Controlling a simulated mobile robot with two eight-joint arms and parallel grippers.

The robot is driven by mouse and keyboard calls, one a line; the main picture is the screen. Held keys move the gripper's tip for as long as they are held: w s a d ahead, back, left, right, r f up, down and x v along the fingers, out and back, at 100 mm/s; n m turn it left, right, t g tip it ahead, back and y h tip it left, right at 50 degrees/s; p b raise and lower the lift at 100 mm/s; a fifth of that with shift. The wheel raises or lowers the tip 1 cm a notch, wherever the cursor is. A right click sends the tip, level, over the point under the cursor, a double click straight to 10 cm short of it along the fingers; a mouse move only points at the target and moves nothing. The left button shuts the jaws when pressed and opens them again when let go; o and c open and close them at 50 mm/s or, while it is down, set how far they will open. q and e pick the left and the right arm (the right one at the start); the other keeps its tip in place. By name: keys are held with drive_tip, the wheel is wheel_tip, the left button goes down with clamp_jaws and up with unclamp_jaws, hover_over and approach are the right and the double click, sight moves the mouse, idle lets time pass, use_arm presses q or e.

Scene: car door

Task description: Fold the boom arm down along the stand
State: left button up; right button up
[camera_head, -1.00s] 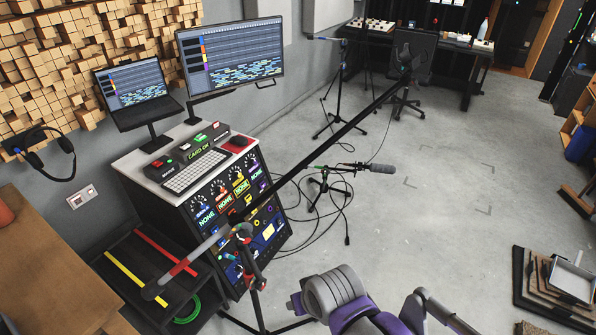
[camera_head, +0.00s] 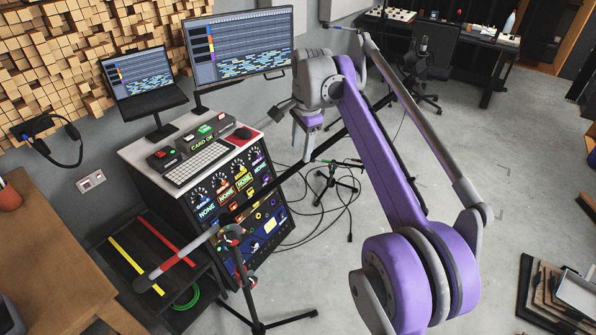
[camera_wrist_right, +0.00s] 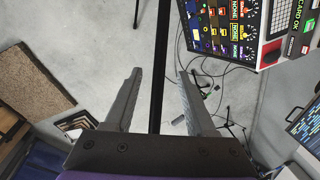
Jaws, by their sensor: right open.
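The boom arm (camera_head: 266,190) is a long black pole that slants up to the right from the stand (camera_head: 246,280), a black tripod at the lower middle. The clamp (camera_head: 232,235) joins pole and stand. My right gripper (camera_head: 302,140) is open and points down over the boom's middle. In the right wrist view the pole (camera_wrist_right: 161,60) runs between the two open fingers (camera_wrist_right: 160,75); I cannot tell how far below it lies. My right arm hides part of the boom. My left gripper is out of view.
A control desk (camera_head: 225,190) with a keyboard and screens stands left of the boom. A low black rack (camera_head: 120,265) is beside the weight.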

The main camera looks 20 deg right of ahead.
wheel_tip(320, 180, down, 10)
drive_tip(key=w+b, duration=0.1)
drive_tip(key=w, duration=0.1)
drive_tip(key=shift+f, duration=0.25)
clamp_jaws()
idle(1.4)
